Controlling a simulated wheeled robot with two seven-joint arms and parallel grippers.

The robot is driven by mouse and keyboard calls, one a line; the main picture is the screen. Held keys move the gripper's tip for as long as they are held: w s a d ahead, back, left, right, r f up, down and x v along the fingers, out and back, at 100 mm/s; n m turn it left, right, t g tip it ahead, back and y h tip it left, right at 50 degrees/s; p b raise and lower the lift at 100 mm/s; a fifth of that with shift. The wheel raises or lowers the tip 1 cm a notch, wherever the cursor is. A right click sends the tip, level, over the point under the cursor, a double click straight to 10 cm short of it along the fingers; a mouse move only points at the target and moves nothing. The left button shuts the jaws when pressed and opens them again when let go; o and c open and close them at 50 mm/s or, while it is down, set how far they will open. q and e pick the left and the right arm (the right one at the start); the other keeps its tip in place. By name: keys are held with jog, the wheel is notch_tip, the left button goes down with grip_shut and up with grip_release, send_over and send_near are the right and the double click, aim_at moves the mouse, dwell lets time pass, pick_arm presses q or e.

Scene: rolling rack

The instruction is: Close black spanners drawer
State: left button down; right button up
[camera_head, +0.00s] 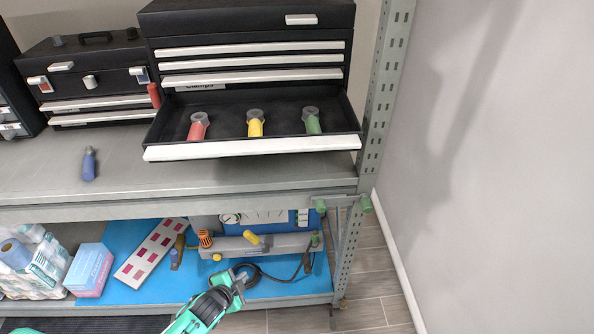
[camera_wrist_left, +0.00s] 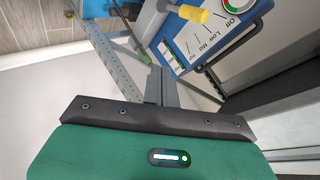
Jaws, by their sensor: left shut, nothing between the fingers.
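A black tool chest (camera_head: 245,22) stands on the upper shelf of the rack, with its bottom drawer (camera_head: 250,149) pulled out toward me. The drawer has a white front handle strip. Inside lie a red-handled tool (camera_head: 197,127), a yellow-handled tool (camera_head: 255,124) and a green-handled tool (camera_head: 312,121). The drawers above are shut; a partly hidden label reading "Clamps" shows above the open drawer. My left gripper (camera_head: 238,279) is low, in front of the lower shelf, well below and apart from the drawer. Its closed fingers also show in the left wrist view (camera_wrist_left: 161,85), empty. My right gripper is out of view.
A smaller black toolbox (camera_head: 85,72) stands left of the chest. A blue-handled item (camera_head: 89,164) lies on the upper shelf (camera_head: 45,180). The lower shelf holds a blue panel device (camera_head: 262,220), a pink-blue box (camera_head: 90,269) and wrapped rolls (camera_head: 35,262). A perforated post (camera_head: 385,95) stands right.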

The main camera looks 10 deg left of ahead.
aim_at(292, 127)
pick_arm(q)
jog(key=w+d+r+m+t+h, duration=0.1)
jog(key=w+d+r+m+t, duration=0.15)
jog(key=r, duration=0.75)
jog(key=w+d+r+m+t+h, duration=0.1)
jog(key=d+r+m, duration=0.15)
jog(key=r, duration=0.75)
jog(key=s+d+r+m+t+h+p, duration=0.1)
jog(key=s+d+r+m+h, duration=0.25)
jog(key=r, duration=0.75)
jog(key=s+d+r+m+t+h, duration=0.1)
jog(key=s+d+r+m+h, duration=0.2)
jog(key=r, duration=0.8)
jog(key=w+d+p, duration=0.2)
jog(key=w+p, duration=0.1)
jog(key=w, duration=0.3)
jog(key=w+d+y+p, duration=0.1)
jog(key=w+d+p, duration=0.1)
jog(key=w, duration=0.3)
jog(key=shift+w+f+p, duration=0.25)
jog(key=shift+w+p, duration=0.15)
jog(key=shift+p, duration=0.1)
jog(key=shift+a+y, duration=0.1)
jog(key=shift+y, duration=0.15)
